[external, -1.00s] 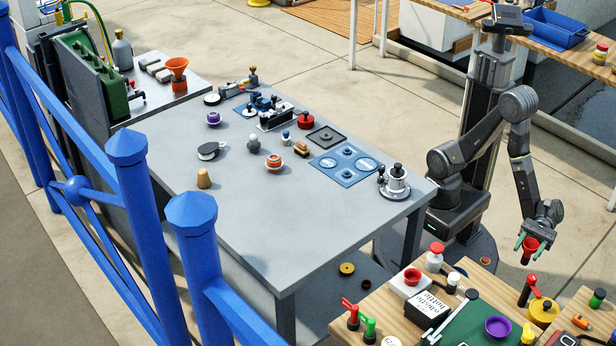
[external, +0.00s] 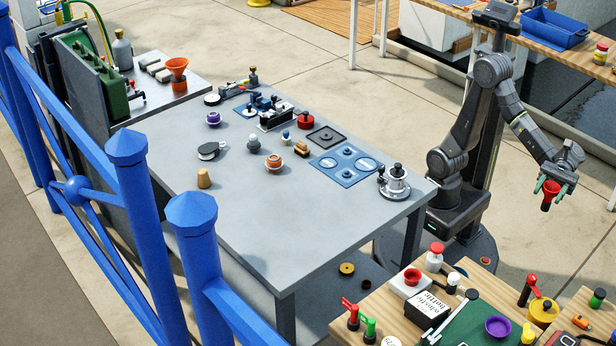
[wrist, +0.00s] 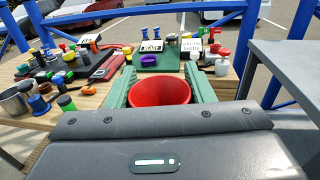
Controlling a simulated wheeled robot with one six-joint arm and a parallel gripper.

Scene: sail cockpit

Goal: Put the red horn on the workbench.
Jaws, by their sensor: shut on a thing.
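The red horn (external: 550,199) hangs in my gripper (external: 552,187), wide mouth up and narrow end down. My gripper is shut on it, with a green finger on each side. In the wrist view the horn (wrist: 160,92) shows as a red cup shape between the green fingers. It is in the air at the right, clear of any surface. Which surface is the workbench is not marked: there is a grey table (external: 245,235) left of my arm, a wooden-topped bench (external: 385,305) at the front and another wooden top (external: 585,60) at the back right.
The grey table holds a blue burner-like plate (external: 346,164), a grey winch-like piece (external: 396,183) at its right corner and several small items; its front part is bare. The front bench is crowded around a green mat (external: 470,325). A blue bin (external: 553,28) sits at the back right. Blue railing (external: 205,265) stands at left.

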